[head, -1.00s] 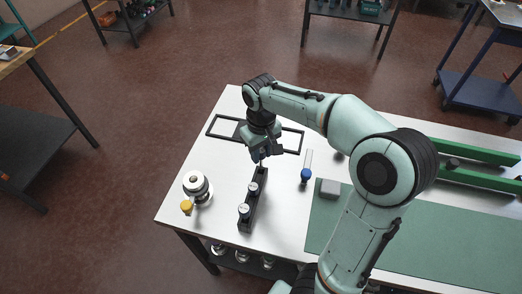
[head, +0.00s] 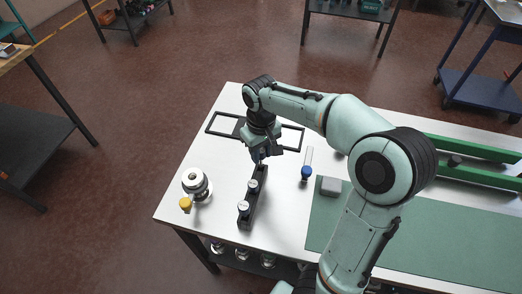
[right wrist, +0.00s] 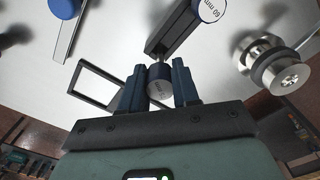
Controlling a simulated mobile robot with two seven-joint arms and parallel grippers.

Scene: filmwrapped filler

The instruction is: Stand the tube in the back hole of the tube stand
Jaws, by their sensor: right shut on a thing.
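The black tube stand (head: 249,212) is a narrow bar on the white table. Two white-topped pieces stand in its front and middle; the nearer top (right wrist: 212,10) reads "60 mm" in the right wrist view. My right gripper (head: 259,157) is over the back end of the stand, pointing down. In the right wrist view my right gripper (right wrist: 160,92) is shut on the tube (right wrist: 160,85), which shows a dark blue cap with a grey face. The stand (right wrist: 180,22) reaches right up to the tube. Whether its lower end is inside the back hole is hidden. My left gripper is out of view.
A grey block (head: 331,186) sits on the green mat (head: 400,235). A metal wheel-like piece with a yellow knob (head: 186,203) is at left. A black frame (head: 222,131) lies behind.

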